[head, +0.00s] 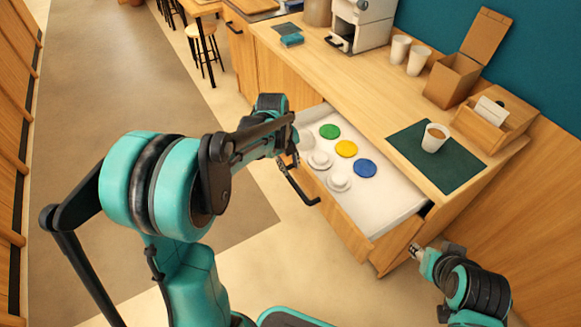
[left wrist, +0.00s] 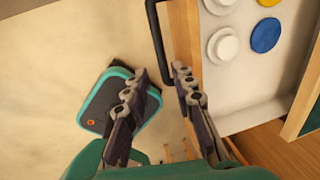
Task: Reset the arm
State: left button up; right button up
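My left arm reaches across from the left in the head view, and its gripper (head: 287,165) is by the open drawer's front, partly hidden by the arm. In the left wrist view the left gripper (left wrist: 156,80) has its two fingers apart with nothing between them, beside the black drawer handle (left wrist: 158,40). The handle also shows in the head view (head: 302,190). My right gripper (head: 416,252) is at the lower right, near the drawer's right front corner. It is small there, and its finger gap cannot be made out.
On the counter, a cup (head: 434,137) stands on a dark mat (head: 455,168) near boxes (head: 455,78). Floor at left is clear.

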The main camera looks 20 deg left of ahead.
dwell(0.3)
pick_arm(q)
jog(key=s+d+r+n+t, duration=0.2)
jog(key=s+r+n, duration=0.1)
jog(key=s+n, duration=0.6)
jog(key=s+d+r+n+t+y, duration=0.1)
jog(key=s+d+r+n+t, duration=0.1)
jog(key=s+n, duration=0.7)
notch_tip(320, 180, up, 3)
jog(key=n+t, duration=0.1)
jog(key=n, duration=0.6)
jog(key=shift+s+d+f, duration=0.15)
jog(key=shift+d+f, duration=0.05)
jog(key=shift+d, duration=0.05)
